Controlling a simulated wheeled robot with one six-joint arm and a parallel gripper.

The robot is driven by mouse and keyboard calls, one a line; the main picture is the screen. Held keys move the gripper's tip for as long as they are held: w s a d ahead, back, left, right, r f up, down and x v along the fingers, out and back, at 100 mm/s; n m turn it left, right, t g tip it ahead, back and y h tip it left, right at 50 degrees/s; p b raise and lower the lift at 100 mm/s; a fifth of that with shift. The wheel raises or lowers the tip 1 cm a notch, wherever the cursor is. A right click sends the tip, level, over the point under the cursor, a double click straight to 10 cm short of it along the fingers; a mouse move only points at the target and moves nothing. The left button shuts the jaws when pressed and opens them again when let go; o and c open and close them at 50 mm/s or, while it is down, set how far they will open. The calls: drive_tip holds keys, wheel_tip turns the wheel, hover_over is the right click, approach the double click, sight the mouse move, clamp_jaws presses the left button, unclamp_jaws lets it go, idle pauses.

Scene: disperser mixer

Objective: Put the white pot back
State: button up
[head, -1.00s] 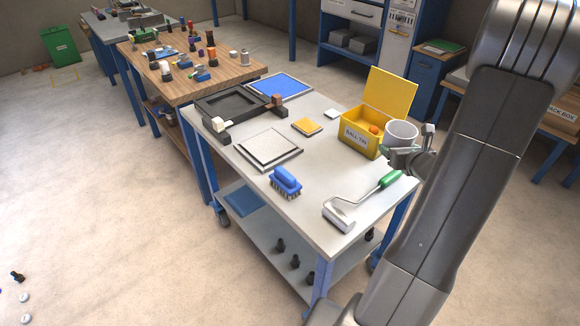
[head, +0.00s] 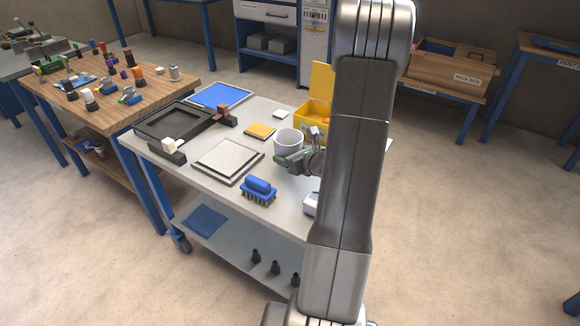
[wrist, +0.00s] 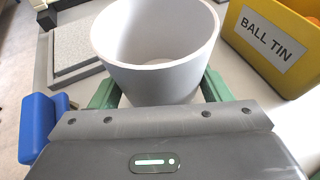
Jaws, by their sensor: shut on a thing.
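The white pot (head: 288,141) is round, open at the top and upright. My gripper (head: 284,158) is shut on it, seen just above the metal-topped cart in the head view. In the wrist view the pot (wrist: 155,55) sits between the green fingers of my gripper (wrist: 157,92), and its inside looks empty. I cannot tell whether its base touches the cart top. My arm hides part of the cart's right side.
The yellow ball tin (head: 312,114) stands open behind the pot, close on its right in the wrist view (wrist: 275,45). A blue brush (head: 258,188), a grey plate (head: 228,160), a yellow pad (head: 260,131) and a black frame (head: 180,124) lie on the cart (head: 210,186).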

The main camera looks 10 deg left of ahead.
drive_tip(key=shift+f, duration=2.1)
drive_tip(key=shift+f+b, duration=0.15)
drive_tip(key=shift+b, duration=0.2)
drive_tip(key=o, duration=1)
drive_tip(key=shift+c, duration=0.2)
drive_tip(key=shift+r+p, duration=0.3)
drive_tip(key=shift+p, duration=0.05)
drive_tip(key=v, duration=1.2)
drive_tip(key=shift+b, duration=0.4)
